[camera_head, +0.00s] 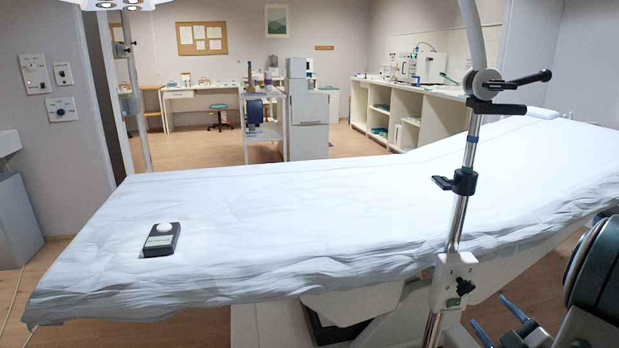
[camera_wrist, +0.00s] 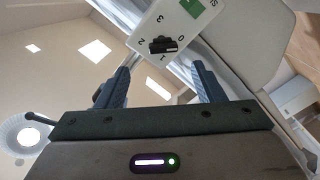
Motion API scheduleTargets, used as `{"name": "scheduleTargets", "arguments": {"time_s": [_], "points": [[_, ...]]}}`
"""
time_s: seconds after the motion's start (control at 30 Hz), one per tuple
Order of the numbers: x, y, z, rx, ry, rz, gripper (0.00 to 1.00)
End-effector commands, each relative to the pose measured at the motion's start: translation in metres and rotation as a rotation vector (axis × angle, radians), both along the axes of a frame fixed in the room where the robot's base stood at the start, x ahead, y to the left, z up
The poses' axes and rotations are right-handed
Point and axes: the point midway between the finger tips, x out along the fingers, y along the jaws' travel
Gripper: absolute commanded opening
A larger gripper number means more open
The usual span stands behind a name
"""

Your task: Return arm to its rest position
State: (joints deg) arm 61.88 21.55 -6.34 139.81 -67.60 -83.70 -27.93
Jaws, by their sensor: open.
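My gripper (camera_head: 489,310) is low at the right in the head view, just right of the couch's metal pole (camera_head: 463,208). Its two blue fingers are apart with nothing between them. In the wrist view the open fingers (camera_wrist: 160,67) frame a white panel (camera_wrist: 185,22) ahead of them. The panel carries a black knob (camera_wrist: 163,45) and the numbers 0 to 3. The knob appears beyond the fingertips and not gripped. My dark arm (camera_head: 600,270) enters at the right edge of the head view.
The couch (camera_head: 270,215) with its white sheet fills the middle. A dark handheld device (camera_head: 162,240) lies on it at the left. A white bracket (camera_head: 452,282) on the pole stands close to my gripper. A black handle (camera_head: 515,83) sticks out higher up. Floor is open behind the couch.

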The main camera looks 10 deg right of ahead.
Motion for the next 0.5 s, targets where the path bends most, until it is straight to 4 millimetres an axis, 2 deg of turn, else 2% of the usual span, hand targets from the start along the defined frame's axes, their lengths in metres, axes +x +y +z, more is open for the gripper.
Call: {"name": "scheduleTargets", "arguments": {"time_s": [0.03, 0.2, 0.33, 0.5], "points": [[0.014, 0.006, 0.027, -0.010, 0.044, -0.013, 0.62], [0.046, 0.016, 0.067, 0.010, 0.205, -0.119, 0.62], [0.060, 0.030, 0.099, 0.049, 0.311, -0.207, 0.62], [0.066, 0.057, 0.142, 0.135, 0.437, -0.319, 0.62]]}}
